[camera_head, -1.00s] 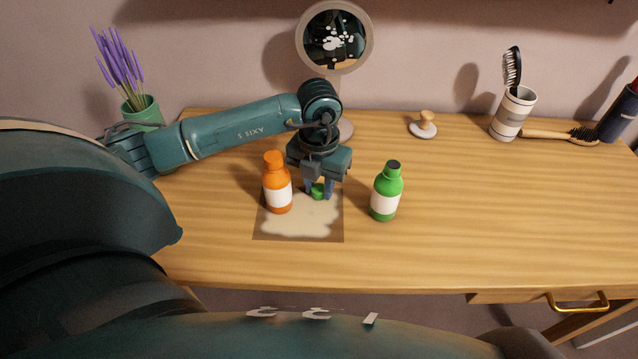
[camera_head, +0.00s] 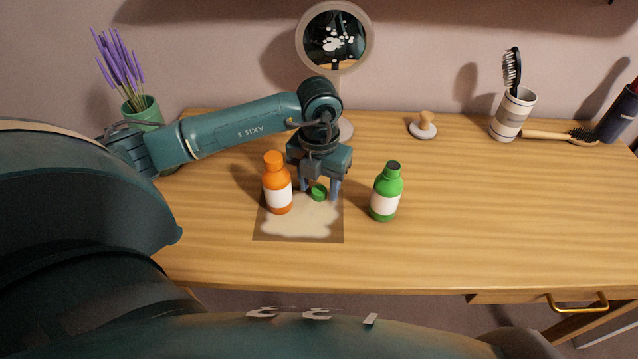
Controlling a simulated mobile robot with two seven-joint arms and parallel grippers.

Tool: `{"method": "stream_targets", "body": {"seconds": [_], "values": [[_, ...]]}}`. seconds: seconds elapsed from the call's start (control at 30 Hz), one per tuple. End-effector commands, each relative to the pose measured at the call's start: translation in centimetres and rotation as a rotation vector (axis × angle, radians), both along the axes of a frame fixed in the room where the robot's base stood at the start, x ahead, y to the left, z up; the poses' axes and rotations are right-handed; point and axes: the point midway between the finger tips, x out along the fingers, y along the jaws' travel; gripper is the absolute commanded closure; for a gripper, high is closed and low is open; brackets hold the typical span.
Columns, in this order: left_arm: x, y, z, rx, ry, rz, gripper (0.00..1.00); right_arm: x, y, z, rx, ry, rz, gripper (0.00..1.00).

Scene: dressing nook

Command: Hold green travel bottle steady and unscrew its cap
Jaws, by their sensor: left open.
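The green travel bottle (camera_head: 386,193) stands upright on the table, right of the mat, with its dark neck opening bare on top. Its green cap (camera_head: 319,193) lies on the mat (camera_head: 300,232), apart from the bottle. My left gripper (camera_head: 321,192) is open right over the cap, its fingers on either side of it; whether they touch it I cannot tell. An orange bottle (camera_head: 277,187) with an orange cap stands upright on the mat, just left of the gripper. My right gripper is not in view.
A round mirror (camera_head: 335,40) stands behind my left gripper. A small wooden-knobbed object (camera_head: 424,126), a cup with a hairbrush (camera_head: 511,115) and another brush (camera_head: 560,135) sit at the back. A lavender pot (camera_head: 143,112) is at the left. The table's right front is clear.

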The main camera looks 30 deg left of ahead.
Motion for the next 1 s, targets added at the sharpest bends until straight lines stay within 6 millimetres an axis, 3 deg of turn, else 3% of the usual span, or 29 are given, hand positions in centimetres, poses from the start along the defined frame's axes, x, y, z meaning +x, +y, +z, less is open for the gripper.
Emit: {"method": "stream_targets", "body": {"seconds": [0.3, 0.5, 0.7, 1.0], "values": [[0.2, 0.0, 6.7, -0.001, -0.008, 0.000, 0.51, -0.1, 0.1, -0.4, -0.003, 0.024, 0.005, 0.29], [0.1, 0.0, 10.1, -0.001, -0.006, -0.001, 0.51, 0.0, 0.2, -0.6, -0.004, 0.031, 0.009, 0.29], [0.1, 0.0, 11.5, -0.001, -0.003, 0.000, 0.51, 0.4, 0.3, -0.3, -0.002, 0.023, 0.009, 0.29], [0.0, 0.0, 11.6, -0.001, -0.002, -0.001, 0.51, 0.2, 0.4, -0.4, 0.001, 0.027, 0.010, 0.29]]}}
